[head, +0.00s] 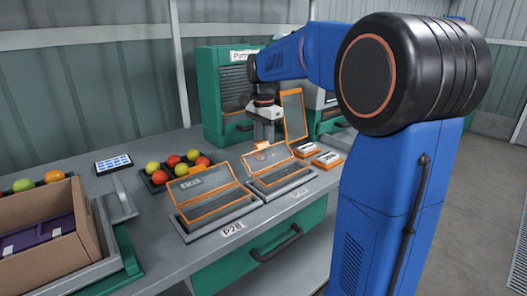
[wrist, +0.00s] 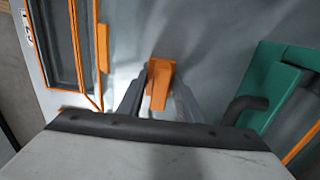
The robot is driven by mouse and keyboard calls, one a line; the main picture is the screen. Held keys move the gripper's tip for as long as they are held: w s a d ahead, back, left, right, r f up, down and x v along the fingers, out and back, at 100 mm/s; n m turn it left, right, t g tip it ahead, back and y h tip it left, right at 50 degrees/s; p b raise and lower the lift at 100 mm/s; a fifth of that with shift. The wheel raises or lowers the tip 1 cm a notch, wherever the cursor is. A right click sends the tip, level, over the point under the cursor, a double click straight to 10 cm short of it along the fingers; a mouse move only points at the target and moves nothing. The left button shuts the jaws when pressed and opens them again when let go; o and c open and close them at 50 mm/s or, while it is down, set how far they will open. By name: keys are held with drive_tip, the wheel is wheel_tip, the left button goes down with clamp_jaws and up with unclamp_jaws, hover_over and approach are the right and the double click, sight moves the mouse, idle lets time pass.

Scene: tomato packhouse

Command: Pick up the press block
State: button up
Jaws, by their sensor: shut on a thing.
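The press block (wrist: 160,82) looks like an orange block in the wrist view, standing between my two fingers. My gripper (wrist: 158,98) is shut on it, with one finger against each side. In the head view my gripper (head: 264,132) points down over the back of the bench, behind the raised clear lid of an orange-edged case. The lid and fingers largely hide the block there, and I cannot tell whether it touches the bench.
Two orange-edged cases with clear lids, one on the left (head: 213,211) and one on the right (head: 283,182), stand in front of my gripper. A green machine (head: 212,93) stands behind. Tomatoes in a dark tray (head: 158,183) and a cardboard box (head: 45,208) are left.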

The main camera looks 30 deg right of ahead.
drive_tip(key=shift+r, duration=0.1)
wheel_tip(320, 180, up, 10)
drive_tip(key=shift+f, duration=0.1)
idle(0.3)
